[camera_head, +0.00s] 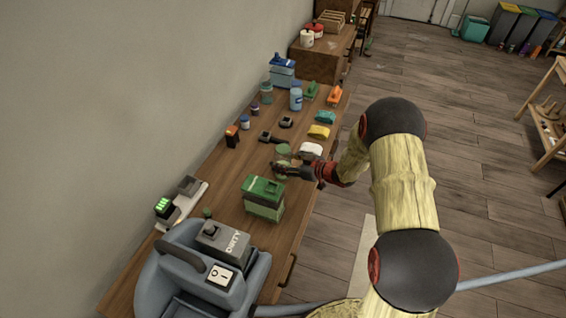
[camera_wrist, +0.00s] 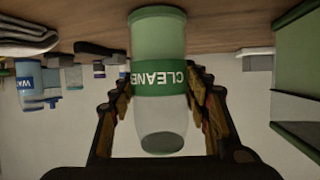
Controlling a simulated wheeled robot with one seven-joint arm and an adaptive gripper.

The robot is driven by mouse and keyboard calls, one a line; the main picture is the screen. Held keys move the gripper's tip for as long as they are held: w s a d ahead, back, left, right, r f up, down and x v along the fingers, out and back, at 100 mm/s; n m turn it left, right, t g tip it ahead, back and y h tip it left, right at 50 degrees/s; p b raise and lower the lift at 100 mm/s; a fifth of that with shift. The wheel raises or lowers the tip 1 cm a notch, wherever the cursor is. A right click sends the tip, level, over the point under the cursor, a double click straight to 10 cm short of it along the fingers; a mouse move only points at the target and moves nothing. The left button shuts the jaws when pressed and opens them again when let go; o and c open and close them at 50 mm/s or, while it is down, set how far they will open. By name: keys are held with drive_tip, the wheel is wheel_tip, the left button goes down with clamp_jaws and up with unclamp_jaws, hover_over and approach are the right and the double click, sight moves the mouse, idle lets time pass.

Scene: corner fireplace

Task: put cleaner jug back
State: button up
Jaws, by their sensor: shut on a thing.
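The cleaner jug (camera_wrist: 160,75) is a pale green, partly clear container with a green band reading CLEANER. The wrist view is upside down, with the table top along its upper edge. My gripper (camera_wrist: 160,100) is shut on the jug, its fingers on both sides around the band. In the head view my gripper (camera_head: 282,170) reaches in from the right over the wooden table (camera_head: 228,182), and the jug (camera_head: 283,151) shows partly behind it. The jug looks upright, at or just above the table; I cannot tell whether it touches.
A green box (camera_head: 264,198) stands just in front of my gripper. A white cloth (camera_head: 311,150) lies close behind it. A blue jug (camera_head: 296,97), a blue box (camera_head: 282,71) and small tools stand farther back. A grey-blue machine marked DIRTY (camera_head: 205,265) fills the near end.

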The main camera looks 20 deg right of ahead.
drive_tip(key=shift+f, duration=0.15)
drive_tip(key=o, duration=1.5)
drive_tip(key=shift+o, duration=0.2)
